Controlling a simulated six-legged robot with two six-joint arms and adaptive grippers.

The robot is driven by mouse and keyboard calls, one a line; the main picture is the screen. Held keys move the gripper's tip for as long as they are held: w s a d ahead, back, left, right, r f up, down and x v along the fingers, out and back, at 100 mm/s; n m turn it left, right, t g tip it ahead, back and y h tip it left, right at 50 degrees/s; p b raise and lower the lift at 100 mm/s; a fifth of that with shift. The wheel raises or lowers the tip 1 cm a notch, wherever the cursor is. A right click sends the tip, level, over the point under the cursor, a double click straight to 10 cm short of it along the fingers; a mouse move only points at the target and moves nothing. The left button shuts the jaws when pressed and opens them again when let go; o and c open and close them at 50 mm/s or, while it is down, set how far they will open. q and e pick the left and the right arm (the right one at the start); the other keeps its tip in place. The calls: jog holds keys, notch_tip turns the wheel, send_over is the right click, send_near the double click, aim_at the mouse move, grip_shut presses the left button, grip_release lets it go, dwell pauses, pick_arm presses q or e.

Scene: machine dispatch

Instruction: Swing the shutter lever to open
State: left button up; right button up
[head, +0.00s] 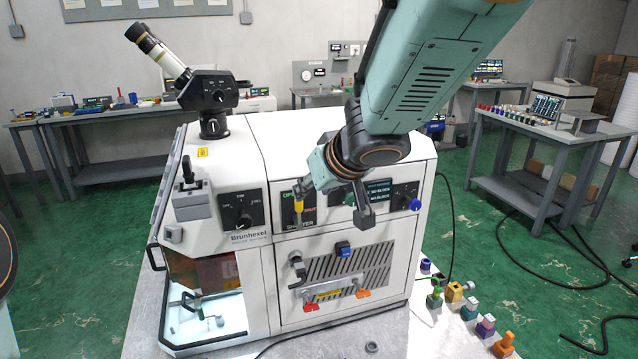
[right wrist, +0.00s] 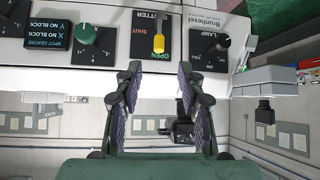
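The shutter lever (head: 297,209) has a yellow knob and stands on a dark plate on the machine's front, marked OPEN, SHUT and SHUTTER. In the right wrist view, which is upside down, the lever (right wrist: 158,43) shows whole, roughly upright with its knob between the words OPEN and SHUT. My right gripper (head: 334,198) is in front of the upper panel, partly covering the plate in the head view. In the right wrist view its fingers (right wrist: 160,78) are apart with nothing between them, and the lever is just beyond the tips. My left gripper is out of view.
The lamp knob (head: 244,220) is left of the shutter plate, and a display (head: 379,194) with knobs is to its right. A joystick (head: 188,180) stands on the machine's left shoulder. Below are a vent grille and a blue-capped part (head: 343,248). Small coloured parts lie at lower right.

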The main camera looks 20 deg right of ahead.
jog(key=shift+v, duration=1.05)
jog(key=shift+r, duration=0.1)
jog(key=s+f+m+g, duration=0.1)
jog(key=s+f+g, duration=0.1)
jog(key=s+f, duration=0.6)
jog(key=s+f+g+y, duration=0.1)
jog(key=s+f+g, duration=0.15)
jog(key=f, duration=0.95)
jog(key=s+f+m+g, duration=0.1)
jog(key=s+f, duration=0.5)
jog(key=f, duration=0.4)
jog(key=s+d+f+g+h, duration=0.1)
jog(key=s+d+f, duration=0.15)
jog(key=s, duration=0.55)
jog(key=s+d+f+g+h, duration=0.1)
jog(key=s+d+f+g, duration=0.1)
jog(key=s+f, duration=0.35)
jog(key=s+d+f+g+h, duration=0.1)
jog(key=s+d+f, duration=0.15)
jog(key=s, duration=0.65)
notch_tip(320, 180, down, 25)
jog(key=b, duration=2.5)
jog(key=shift+w+m, duration=0.3)
jog(key=shift+w, duration=0.05)
jog(key=shift+r, duration=0.25)
